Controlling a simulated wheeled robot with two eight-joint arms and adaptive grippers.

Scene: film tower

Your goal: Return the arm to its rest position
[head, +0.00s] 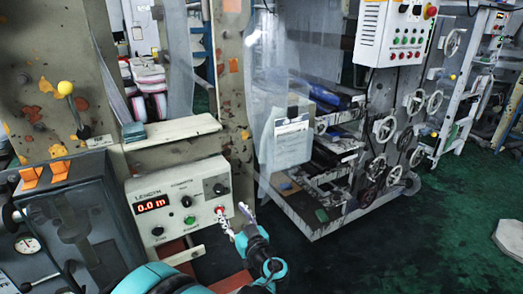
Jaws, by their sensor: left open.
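My left arm comes in from the bottom, teal and black. My left gripper (234,217) is open and empty, with its fingertips just in front of the lower right part of a cream control box (178,205). I cannot tell whether a fingertip touches the red button. My right gripper is not in view.
A dark cabinet (65,240) with a gauge stands at the left. A lever with a yellow knob (66,88) rises above it. At the right is a machine frame with several handwheels (385,129) and a white switch box (396,33). Green floor (420,235) is open at lower right.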

